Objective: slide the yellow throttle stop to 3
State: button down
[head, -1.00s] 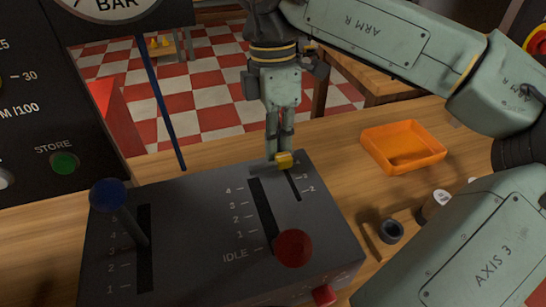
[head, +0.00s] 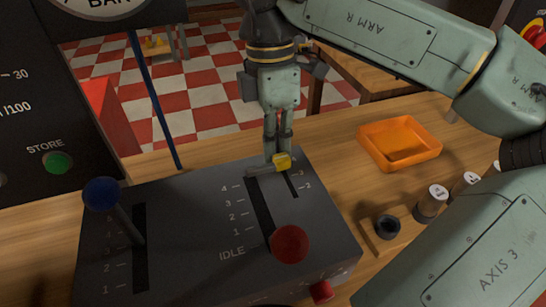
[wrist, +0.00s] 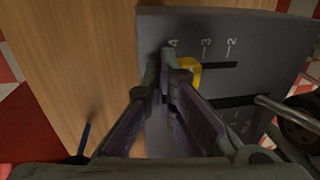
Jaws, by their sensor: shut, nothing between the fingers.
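The yellow throttle stop (head: 282,162) sits at the far end of the short slot on the dark grey control box (head: 190,205). A grey bar reaches left from it toward the throttle slot. In the wrist view the stop (wrist: 190,76) lies between the 4 and 3 labels; its exact reading is hard to tell. My gripper (head: 272,160) is shut, pointing down at the far side of the stop. In the wrist view my gripper (wrist: 167,75) has its fingertips by the 4 label, beside and apparently touching the stop, not around it.
A red throttle knob (head: 290,244) stands near IDLE, and a blue-knobbed lever (head: 101,194) stands at left. A red button (head: 321,291) is on the box's front. An orange tray (head: 399,142) and small cylinders (head: 431,203) lie to the right.

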jog(key=shift+s+d+f, duration=0.1)
jog(key=shift+s+d, duration=0.1)
jog(key=shift+s, duration=0.3)
jog(key=shift+s+d+f, duration=0.1)
jog(key=shift+s+d, duration=0.05)
jog(key=shift+s, duration=0.35)
jog(key=shift+w+a, duration=0.1)
jog(key=shift+w, duration=0.1)
jog(key=shift+w+a+r, duration=0.1)
jog(key=shift+w+a, duration=0.15)
jog(key=shift+w, duration=0.65)
jog(key=r+p, duration=0.1)
jog(key=r, duration=0.1)
jog(key=r+p, duration=0.1)
jog(key=r, duration=0.1)
jog(key=w+r+p, duration=0.1)
jog(key=r+p, duration=0.1)
jog(key=shift+a, duration=0.2)
notch_tip(320, 180, up, 8)
jog(key=w, duration=0.1)
jog(key=shift+w+a+f, duration=0.15)
jog(key=shift+a+f, duration=0.05)
jog(key=shift+f, duration=0.05)
